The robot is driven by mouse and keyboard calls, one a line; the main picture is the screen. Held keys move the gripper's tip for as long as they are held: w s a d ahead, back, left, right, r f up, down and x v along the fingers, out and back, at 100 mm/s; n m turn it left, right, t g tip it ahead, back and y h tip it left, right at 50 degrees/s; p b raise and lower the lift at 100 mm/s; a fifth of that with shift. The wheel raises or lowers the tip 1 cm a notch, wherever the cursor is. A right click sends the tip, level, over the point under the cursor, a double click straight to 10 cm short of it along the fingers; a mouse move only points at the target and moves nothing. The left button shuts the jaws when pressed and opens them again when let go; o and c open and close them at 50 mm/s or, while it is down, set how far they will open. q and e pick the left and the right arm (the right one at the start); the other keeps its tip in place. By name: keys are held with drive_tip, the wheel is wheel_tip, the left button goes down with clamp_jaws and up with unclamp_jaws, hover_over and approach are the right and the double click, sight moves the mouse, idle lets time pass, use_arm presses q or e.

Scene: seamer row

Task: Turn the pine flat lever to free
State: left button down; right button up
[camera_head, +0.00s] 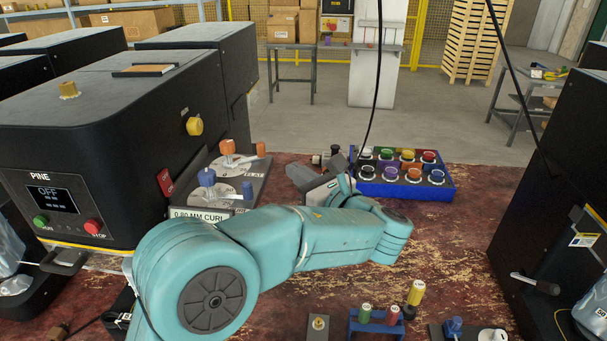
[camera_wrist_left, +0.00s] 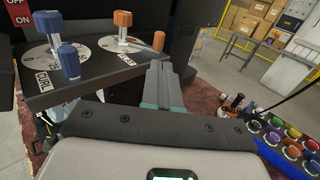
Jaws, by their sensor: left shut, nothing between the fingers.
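The PINE seamer (camera_head: 75,150) stands at the left. A dark shelf on its side carries two white dials: one with an orange lever (camera_head: 228,147) behind, one with a blue lever (camera_head: 207,178) in front. In the left wrist view, the orange lever (camera_wrist_left: 123,20) has its handle end pointing right; the blue lever (camera_wrist_left: 45,24) stands left of it.
A blue tray (camera_head: 400,192) of several coloured knobs lies right of my left gripper. Small coloured parts in a blue rack (camera_head: 376,325) stand at the front. Another dark machine (camera_head: 555,190) is at the right. The red tabletop (camera_head: 455,240) between is mostly clear.

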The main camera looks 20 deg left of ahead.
sight(264, 149)
use_arm(q)
drive_tip(key=p+x, duration=0.2)
drive_tip(key=x, duration=0.6)
drive_tip(key=shift+a+r, duration=0.1)
drive_tip(key=shift+w+a, duration=0.15)
drive_tip(key=shift+a, duration=0.4)
drive_tip(key=shift+w, duration=0.15)
